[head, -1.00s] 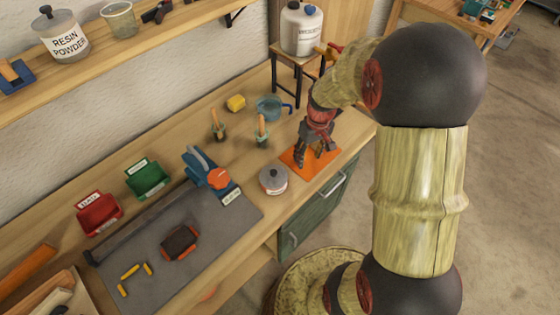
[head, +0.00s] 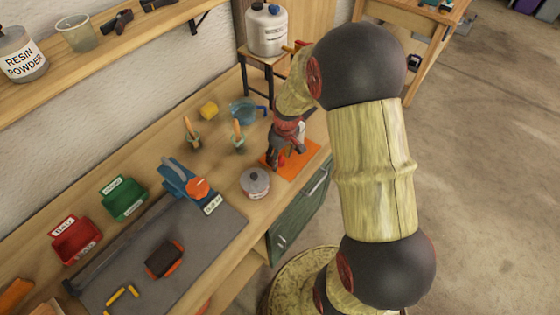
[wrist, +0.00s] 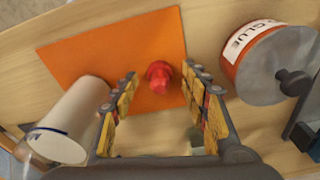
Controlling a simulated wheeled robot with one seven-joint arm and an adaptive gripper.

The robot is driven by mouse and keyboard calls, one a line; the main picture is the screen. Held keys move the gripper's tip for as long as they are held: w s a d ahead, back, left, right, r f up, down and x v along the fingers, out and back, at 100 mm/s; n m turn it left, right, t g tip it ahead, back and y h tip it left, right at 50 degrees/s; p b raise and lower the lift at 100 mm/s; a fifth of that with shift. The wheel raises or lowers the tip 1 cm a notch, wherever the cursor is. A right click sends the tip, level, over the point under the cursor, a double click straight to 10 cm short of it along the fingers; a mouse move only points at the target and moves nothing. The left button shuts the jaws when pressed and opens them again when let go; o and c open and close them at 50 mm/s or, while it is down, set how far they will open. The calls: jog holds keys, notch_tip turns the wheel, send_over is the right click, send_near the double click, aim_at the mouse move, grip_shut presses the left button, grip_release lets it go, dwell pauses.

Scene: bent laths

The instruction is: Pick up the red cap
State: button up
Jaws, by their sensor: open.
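The red cap (wrist: 159,78) stands on the orange mat (wrist: 95,62), near its edge, in the wrist view. My gripper (wrist: 160,70) is open, with one finger on each side of the cap as seen from the wrist. Clear gaps show between the cap and both fingers; I cannot tell how far above the mat the fingertips are. In the head view my gripper (head: 278,158) is over the left part of the orange mat (head: 306,160), and a bit of the red cap (head: 282,161) shows beside the fingers.
A glue tin (wrist: 268,68) stands close to the right finger; the head view shows this tin (head: 255,184) too. A white cylinder (wrist: 72,118) is close on the left. A blue jug (head: 243,111) and orange-handled tools (head: 238,138) stand behind my gripper.

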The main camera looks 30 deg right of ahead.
jog(key=shift+f, duration=0.25)
jog(key=shift+c, duration=1.2)
jog(key=c, duration=0.6)
jog(key=shift+r, duration=0.1)
